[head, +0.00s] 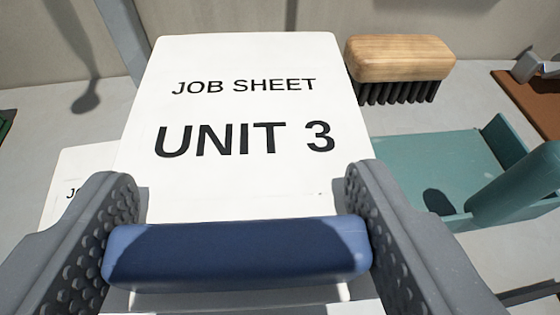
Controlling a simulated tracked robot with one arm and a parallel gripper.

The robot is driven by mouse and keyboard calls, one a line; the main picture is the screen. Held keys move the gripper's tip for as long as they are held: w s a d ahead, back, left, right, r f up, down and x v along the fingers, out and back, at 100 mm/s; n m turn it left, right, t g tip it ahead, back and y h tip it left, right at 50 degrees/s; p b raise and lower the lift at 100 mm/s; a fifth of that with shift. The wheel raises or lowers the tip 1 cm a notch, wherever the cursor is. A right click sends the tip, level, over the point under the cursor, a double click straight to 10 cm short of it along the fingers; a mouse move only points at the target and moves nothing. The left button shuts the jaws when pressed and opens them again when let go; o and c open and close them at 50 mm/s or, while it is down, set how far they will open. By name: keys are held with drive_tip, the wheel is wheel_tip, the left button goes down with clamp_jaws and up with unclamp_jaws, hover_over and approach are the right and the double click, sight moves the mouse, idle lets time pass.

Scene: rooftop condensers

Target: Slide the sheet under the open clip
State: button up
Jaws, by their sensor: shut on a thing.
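A white sheet (243,95) printed "JOB SHEET UNIT 3" fills the middle of the head view. A thick blue bar (238,252) lies across the sheet's near edge and seems joined to it. My gripper (238,245) is shut on the blue bar, one grey finger at each end. At the right edge, a brown board (530,98) carries a grey metal piece (528,67), perhaps the clip. It is cut off by the frame, so I cannot tell whether it is open. The sheet is apart from it.
A second white sheet (75,165) shows partly behind my left finger. A wooden brush (400,60) with dark bristles is right of the held sheet's far end. A teal tray-like piece (430,160) with a raised bar lies at right. A green edge (5,122) shows far left.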

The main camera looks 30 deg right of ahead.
drive_tip(key=shift+s+d, duration=0.2)
drive_tip(key=shift+d, duration=0.15)
drive_tip(key=shift+f, duration=0.25)
wheel_tip(320, 180, down, 6)
drive_tip(key=shift+r+b, duration=0.1)
drive_tip(key=shift+b, duration=0.3)
wheel_tip(320, 180, down, 4)
drive_tip(key=shift+r, duration=0.2)
drive_tip(key=shift+c, duration=0.9)
drive_tip(key=shift+r, duration=0.1)
drive_tip(key=o, duration=1.2)
drive_tip(key=shift+f+b, duration=0.2)
drive_tip(key=shift+b, duration=0.1)
